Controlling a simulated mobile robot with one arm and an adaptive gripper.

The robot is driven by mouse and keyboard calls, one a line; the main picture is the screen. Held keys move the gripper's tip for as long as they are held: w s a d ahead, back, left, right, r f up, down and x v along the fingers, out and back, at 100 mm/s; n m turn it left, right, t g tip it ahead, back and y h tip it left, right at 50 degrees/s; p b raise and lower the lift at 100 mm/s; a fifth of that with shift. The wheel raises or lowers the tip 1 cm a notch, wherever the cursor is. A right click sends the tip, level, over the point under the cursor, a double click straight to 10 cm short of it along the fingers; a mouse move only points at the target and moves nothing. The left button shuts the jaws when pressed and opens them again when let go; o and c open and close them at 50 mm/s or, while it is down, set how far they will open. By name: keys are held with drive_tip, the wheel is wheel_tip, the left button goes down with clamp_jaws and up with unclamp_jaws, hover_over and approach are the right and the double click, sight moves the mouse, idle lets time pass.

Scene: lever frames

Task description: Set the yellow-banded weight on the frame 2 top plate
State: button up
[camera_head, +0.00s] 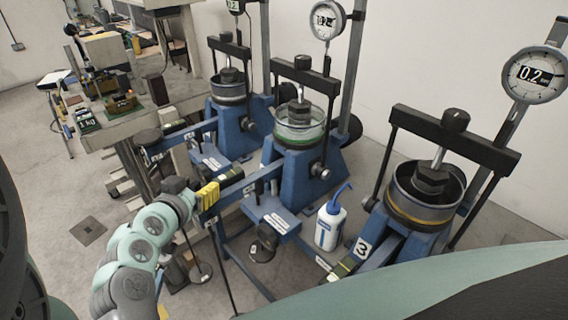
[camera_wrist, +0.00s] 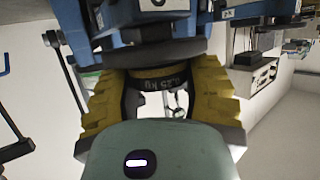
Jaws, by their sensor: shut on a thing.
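My gripper (camera_head: 207,195) has yellow fingers and is at the near end of the middle frame's blue lever (camera_head: 236,184). In the wrist view my gripper (camera_wrist: 160,95) is shut on a dark round weight (camera_wrist: 158,84) with "0.25 KG" lettering and a thin yellowish band. A wide dark disc (camera_wrist: 150,52) lies against or very near the weight, beside the blue lever parts; I cannot tell whether they touch. This disc may be the frame 2 top plate, but its number is cut off. In the head view my fingers hide the weight.
Frame 3 (camera_head: 363,247) stands at the right, and another blue frame (camera_head: 232,130) farther back. A wash bottle (camera_head: 330,226) stands between the middle frame and frame 3. A bench (camera_head: 135,122) at the left holds weights (camera_head: 86,120). Dark discs (camera_head: 263,246) sit low near the lever.

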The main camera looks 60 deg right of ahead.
drive_tip(key=o, duration=1.1)
drive_tip(key=shift+o, duration=0.2)
drive_tip(key=shift+a, duration=0.1)
drive_tip(key=shift+b+v, duration=1.1)
drive_tip(key=shift+v, duration=2.35)
